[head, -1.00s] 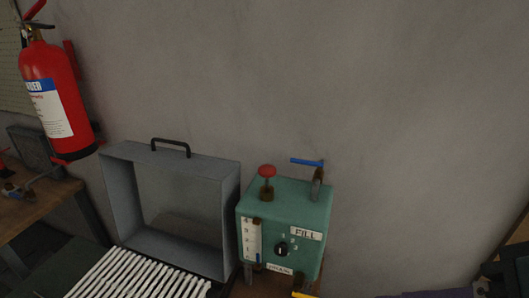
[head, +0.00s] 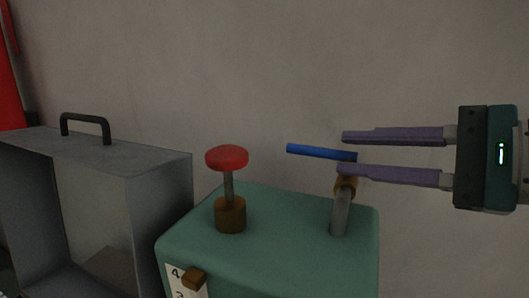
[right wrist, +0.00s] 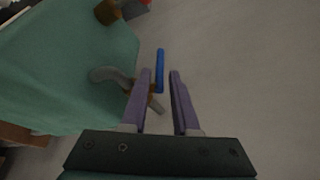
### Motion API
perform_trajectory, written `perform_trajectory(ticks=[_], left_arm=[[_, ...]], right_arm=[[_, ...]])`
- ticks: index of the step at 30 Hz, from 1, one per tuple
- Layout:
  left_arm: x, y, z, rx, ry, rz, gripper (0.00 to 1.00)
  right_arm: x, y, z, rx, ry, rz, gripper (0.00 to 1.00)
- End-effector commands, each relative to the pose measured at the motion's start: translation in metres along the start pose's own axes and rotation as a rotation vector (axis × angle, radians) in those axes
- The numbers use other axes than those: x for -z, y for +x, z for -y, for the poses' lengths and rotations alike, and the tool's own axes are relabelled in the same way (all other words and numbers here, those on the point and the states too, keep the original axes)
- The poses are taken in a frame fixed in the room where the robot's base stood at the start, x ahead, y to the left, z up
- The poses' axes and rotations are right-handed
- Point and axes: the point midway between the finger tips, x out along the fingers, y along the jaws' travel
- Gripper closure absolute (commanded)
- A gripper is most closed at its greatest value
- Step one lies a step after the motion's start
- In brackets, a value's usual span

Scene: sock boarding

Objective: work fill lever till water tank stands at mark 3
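The fill lever (head: 318,152) is a blue bar on a brass valve and grey pipe, on top of the green water tank box (head: 270,230). It lies near level, pointing left. My right gripper (head: 340,152) comes in from the right with purple fingers spread. The fingertips are at the lever's valve end; in the right wrist view the blue lever (right wrist: 160,68) shows just ahead of the gap between the fingers (right wrist: 160,74). I cannot tell whether they touch. The gauge (head: 178,282) shows only its top part, with mark 4 and a brown pointer block (head: 194,278). My left gripper is out of view.
A red knob (head: 227,158) on a brass stem stands on the box, left of the lever. A grey open-fronted metal case (head: 165,175) with a black handle stands at the left.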

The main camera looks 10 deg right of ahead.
Motion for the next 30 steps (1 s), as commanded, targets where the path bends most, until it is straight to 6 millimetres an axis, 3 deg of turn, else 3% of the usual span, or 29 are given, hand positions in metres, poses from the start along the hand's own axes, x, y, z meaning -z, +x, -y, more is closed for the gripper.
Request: perform_trajectory(ticks=[3, 9, 21, 30], left_arm=[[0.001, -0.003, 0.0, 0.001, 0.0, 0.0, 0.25], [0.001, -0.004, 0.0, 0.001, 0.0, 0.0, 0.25], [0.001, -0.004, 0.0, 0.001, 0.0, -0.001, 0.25], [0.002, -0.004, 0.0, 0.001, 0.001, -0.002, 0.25]], right_arm=[[-0.001, 0.025, 0.001, 0.001, 0.002, 0.002, 0.72], [0.0, 0.056, 0.0, -0.001, 0.0, 0.0, 0.72], [0.0, 0.068, -0.001, -0.002, -0.003, -0.002, 0.72], [0.0, 0.067, -0.001, -0.002, -0.003, -0.002, 1.0]])
